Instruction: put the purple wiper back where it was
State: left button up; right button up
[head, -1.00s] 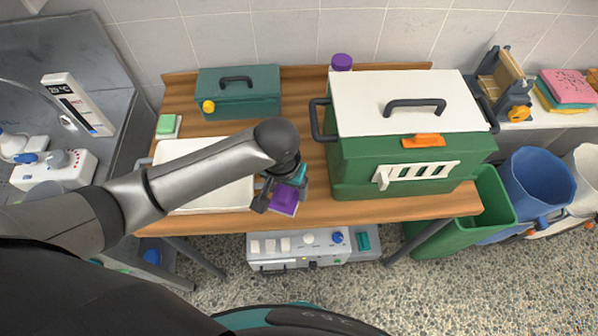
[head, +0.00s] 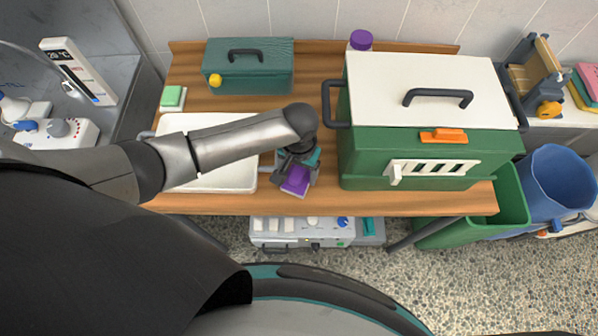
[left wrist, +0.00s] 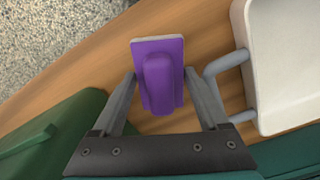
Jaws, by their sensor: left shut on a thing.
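The purple wiper (head: 296,180) is a small purple block with a raised handle and a pale underside. My left gripper (head: 294,170) is shut on it, between the white tray and the green box, near the table's front edge. In the left wrist view the wiper (left wrist: 158,75) sits between the two fingers of my left gripper (left wrist: 160,76), over wood. I cannot tell whether its underside touches the table. My right gripper is in neither view.
The white tray (head: 240,178) is left of the wiper, partly under my arm. The large green box with white lid (head: 430,150) stands right. A teal box (head: 250,72), a green sponge (head: 173,96) and a purple-capped bottle (head: 361,41) are further back. Bare wood (head: 300,85) lies between the boxes.

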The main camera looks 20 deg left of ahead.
aim_at(299, 170)
pick_arm(q)
jog(key=shift+w+f, duration=0.1)
jog(key=shift+f, duration=0.25)
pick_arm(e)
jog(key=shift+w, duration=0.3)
pick_arm(q)
jog(key=shift+f, duration=0.1)
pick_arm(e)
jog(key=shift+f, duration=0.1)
pick_arm(q)
jog(key=o, duration=0.9)
notch_tip(299, 170, up, 12)
jog(key=shift+r+p, duration=0.1)
jog(key=shift+p, duration=1.05)
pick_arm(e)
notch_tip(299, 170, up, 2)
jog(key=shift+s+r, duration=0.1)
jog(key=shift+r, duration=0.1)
